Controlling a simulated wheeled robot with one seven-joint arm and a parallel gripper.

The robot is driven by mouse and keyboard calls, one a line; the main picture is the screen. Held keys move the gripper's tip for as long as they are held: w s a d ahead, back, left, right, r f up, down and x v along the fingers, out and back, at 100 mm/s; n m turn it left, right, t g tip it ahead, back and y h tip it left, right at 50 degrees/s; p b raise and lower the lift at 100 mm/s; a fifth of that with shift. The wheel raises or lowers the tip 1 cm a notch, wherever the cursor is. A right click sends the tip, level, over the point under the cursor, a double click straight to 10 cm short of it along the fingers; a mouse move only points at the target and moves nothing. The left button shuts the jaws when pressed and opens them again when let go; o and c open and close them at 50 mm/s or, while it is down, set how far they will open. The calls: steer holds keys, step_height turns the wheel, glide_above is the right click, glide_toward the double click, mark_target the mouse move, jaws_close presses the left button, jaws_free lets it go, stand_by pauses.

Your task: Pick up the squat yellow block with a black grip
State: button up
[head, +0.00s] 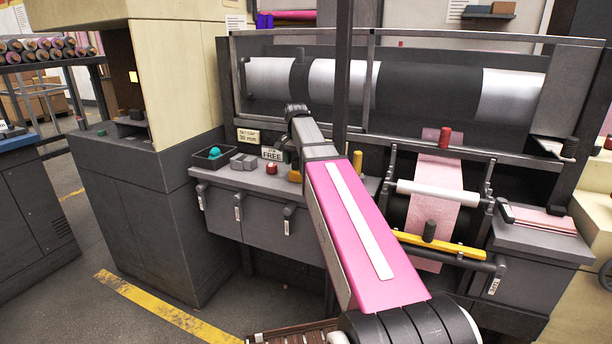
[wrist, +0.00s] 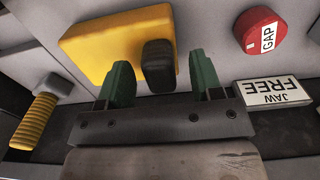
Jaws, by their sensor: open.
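The squat yellow block (wrist: 105,42) lies on the grey machine ledge in the wrist view, with its black grip (wrist: 159,64) standing up from its right part. In the head view a small part of the block (head: 294,177) shows beside my arm. My gripper (wrist: 161,80) is open, with one green finger on each side of the black grip in the picture. I cannot tell whether the fingers touch it or how deep they reach. In the head view my gripper (head: 289,157) is mostly hidden by my arm.
A red GAP knob (wrist: 262,31) and a JAW FREE sign (wrist: 274,92) are right of my gripper in the wrist view. A ribbed yellow handle (wrist: 34,121) is at left. In the head view, a long yellow bar (head: 462,249) with a black grip (head: 430,230) sits at right.

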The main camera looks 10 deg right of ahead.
jaws_close()
